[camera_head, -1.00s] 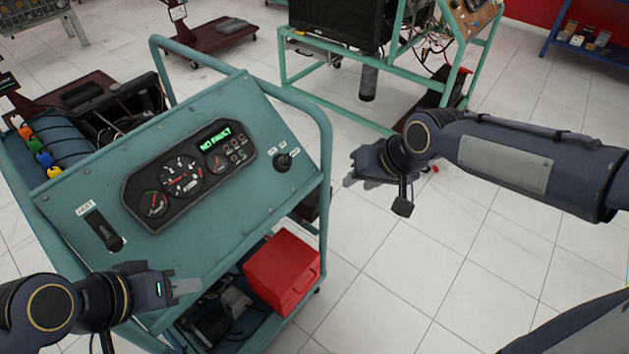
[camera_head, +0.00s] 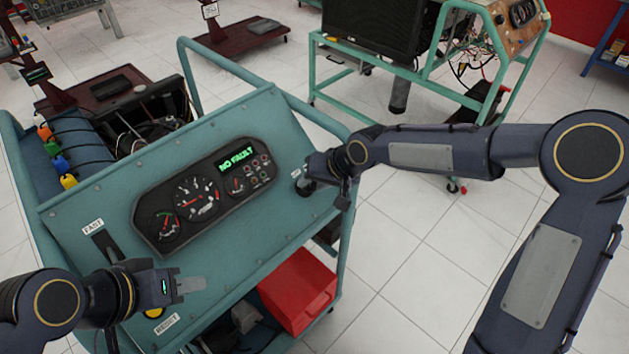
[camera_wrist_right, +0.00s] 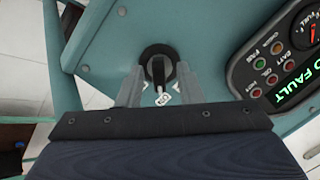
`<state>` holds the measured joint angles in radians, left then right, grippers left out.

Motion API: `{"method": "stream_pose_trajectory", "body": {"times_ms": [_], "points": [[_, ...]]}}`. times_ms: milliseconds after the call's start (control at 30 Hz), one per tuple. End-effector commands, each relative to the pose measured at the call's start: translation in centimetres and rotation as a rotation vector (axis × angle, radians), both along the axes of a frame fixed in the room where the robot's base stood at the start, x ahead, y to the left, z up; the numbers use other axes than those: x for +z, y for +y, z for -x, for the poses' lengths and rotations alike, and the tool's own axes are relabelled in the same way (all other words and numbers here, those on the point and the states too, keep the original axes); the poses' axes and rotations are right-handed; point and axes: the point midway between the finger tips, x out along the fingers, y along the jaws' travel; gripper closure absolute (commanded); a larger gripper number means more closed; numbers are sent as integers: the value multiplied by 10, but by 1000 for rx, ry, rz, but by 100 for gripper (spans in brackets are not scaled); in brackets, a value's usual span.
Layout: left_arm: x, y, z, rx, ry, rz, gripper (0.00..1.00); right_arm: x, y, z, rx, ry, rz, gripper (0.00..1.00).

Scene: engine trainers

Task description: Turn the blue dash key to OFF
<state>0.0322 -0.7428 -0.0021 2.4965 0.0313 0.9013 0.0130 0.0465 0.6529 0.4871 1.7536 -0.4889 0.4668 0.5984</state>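The blue dash (camera_head: 235,270) is a tilted teal-blue panel on a frame cart. Its key (camera_wrist_right: 158,70) is a black handle on a dark round base at the panel's right side. In the head view the key (camera_head: 303,187) is partly covered by my right gripper (camera_head: 312,180). In the right wrist view the two fingers of my right gripper (camera_wrist_right: 158,88) stand apart, one on each side of the key handle, with gaps visible. A small white tag sits between the fingers; its print is unclear. My left gripper (camera_head: 190,285) hovers over the panel's lower left, empty; its finger gap is not clear.
A gauge cluster (camera_head: 203,198) reading NO FAULT lies left of the key. A slider slot (camera_head: 105,245) labelled FAST is near my left arm. A red box (camera_head: 297,290) sits on the cart's lower shelf.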

Motion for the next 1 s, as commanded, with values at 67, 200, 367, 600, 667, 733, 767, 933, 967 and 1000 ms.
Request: {"method": "stream_pose_trajectory", "body": {"times_ms": [67, 200, 367, 600, 667, 733, 767, 933, 967, 1000], "points": [[0, 0, 0, 0, 0, 0, 64, -1, 0, 0, 0, 0, 0, 67], [0, 0, 0, 0, 0, 0, 64, 0, 0, 0, 0, 0, 1, 67], [0, 0, 0, 0, 0, 0, 64, 0, 0, 0, 0, 0, 1, 88], [0, 0, 0, 0, 0, 0, 64, 0, 0, 0, 0, 0, 1, 100], [0, 0, 0, 0, 0, 0, 64, 0, 0, 0, 3, -2, 2, 100], [-1, 0, 0, 0, 0, 0, 64, 0, 0, 0, 9, -6, 7, 100], [-2, 0, 0, 0, 0, 0, 64, 0, 0, 0, 13, -8, 9, 100], [-6, 0, 0, 0, 0, 0, 64, -1, 0, 0, 59, -37, 38, 100], [-7, 0, 0, 0, 0, 0, 64, -1, 1, 0, 72, -45, 46, 100], [-9, 0, 0, 0, 0, 0, 64, -1, 1, 0, 89, -58, 57, 100]]}}
